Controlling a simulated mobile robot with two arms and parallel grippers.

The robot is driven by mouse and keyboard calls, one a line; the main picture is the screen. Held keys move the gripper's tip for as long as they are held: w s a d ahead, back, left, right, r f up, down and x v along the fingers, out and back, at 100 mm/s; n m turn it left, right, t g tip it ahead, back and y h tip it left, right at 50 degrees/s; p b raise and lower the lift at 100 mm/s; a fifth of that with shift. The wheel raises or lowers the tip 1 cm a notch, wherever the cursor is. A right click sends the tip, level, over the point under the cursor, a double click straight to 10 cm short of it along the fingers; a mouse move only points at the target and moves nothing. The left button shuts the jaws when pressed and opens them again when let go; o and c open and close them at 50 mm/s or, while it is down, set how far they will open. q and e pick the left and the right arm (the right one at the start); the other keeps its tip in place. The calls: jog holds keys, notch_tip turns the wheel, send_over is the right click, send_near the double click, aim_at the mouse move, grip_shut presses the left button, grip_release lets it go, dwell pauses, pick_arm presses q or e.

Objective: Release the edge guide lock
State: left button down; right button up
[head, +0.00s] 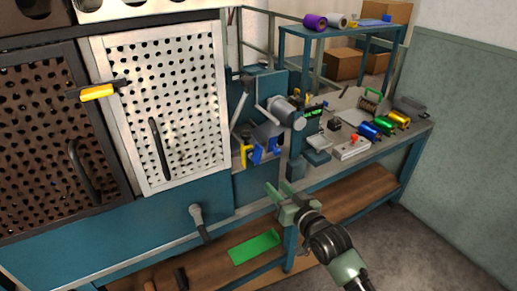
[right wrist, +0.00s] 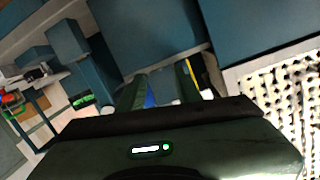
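My right gripper (head: 281,203) comes in from the bottom right of the head view, with its green fingers apart and nothing between them. It is in front of and below the machine. Blue clamp-like parts (head: 257,156) with a yellow piece (head: 244,153) sit on the machine's front beyond it; these may be the edge guide, but I cannot make out its lock. In the right wrist view the two fingers (right wrist: 160,92) are spread, with a bit of blue (right wrist: 150,98) and yellow (right wrist: 188,70) showing beyond them. My left gripper is out of view.
A perforated white door (head: 185,85) with a black handle stands left of the machine. A grey-knobbed lever (head: 199,221) sticks out of the blue panel. The bench (head: 318,177) holds a white box with a red button (head: 351,148) and coloured foil rolls (head: 384,125).

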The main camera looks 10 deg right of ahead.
jog(key=t+y, duration=0.1)
send_near(261, 153)
jog(key=x, duration=0.4)
jog(key=p+x, duration=0.1)
jog(key=x, duration=0.6)
jog(key=shift+w+a, duration=0.1)
jog(key=shift+n, duration=0.3)
grip_shut()
